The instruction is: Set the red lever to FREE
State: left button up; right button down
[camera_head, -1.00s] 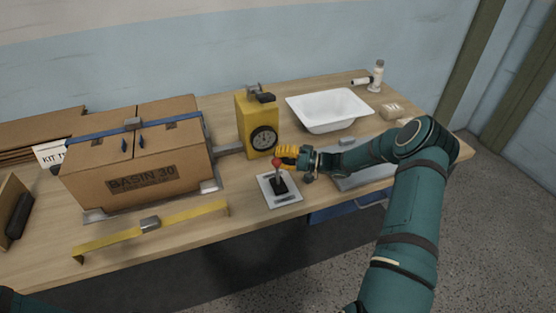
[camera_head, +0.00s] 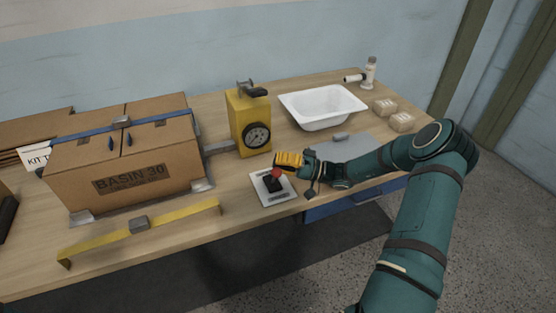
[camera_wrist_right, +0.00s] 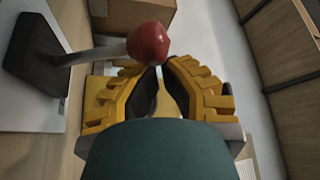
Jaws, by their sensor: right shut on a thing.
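The red-knobbed lever (camera_head: 276,174) stands on a dark base on a pale plate (camera_head: 283,196) near the table's front edge. Its knob leans to the right of its base. My right gripper (camera_head: 289,163), with yellow fingers, is at the knob from the right. In the right wrist view the red knob (camera_wrist_right: 148,43) sits at the tips of the nearly closed fingers (camera_wrist_right: 160,70), with the grey shaft running left to the base. The plate's lettering is too small to read. My left gripper is out of view.
A yellow device with a dial (camera_head: 250,115) stands behind the lever. A strapped box marked BASIN 30 (camera_head: 130,183) is at left, with a yellow bar (camera_head: 180,219) before it. A white basin (camera_head: 322,121) and small packages (camera_head: 402,122) are at right.

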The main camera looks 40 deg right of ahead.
dwell(0.5)
jog(key=shift+w+d+r, duration=0.15)
jog(key=shift+w+r, duration=0.2)
jog(key=s+d, duration=0.1)
jog(key=d, duration=0.1)
jog(key=s+d, duration=0.1)
jog(key=d, duration=0.2)
jog(key=s+d+f, duration=0.1)
jog(key=d, duration=0.2)
jog(key=shift+s+f, duration=0.1)
jog(key=shift+s+d+f, duration=0.1)
jog(key=shift+s+d, duration=0.25)
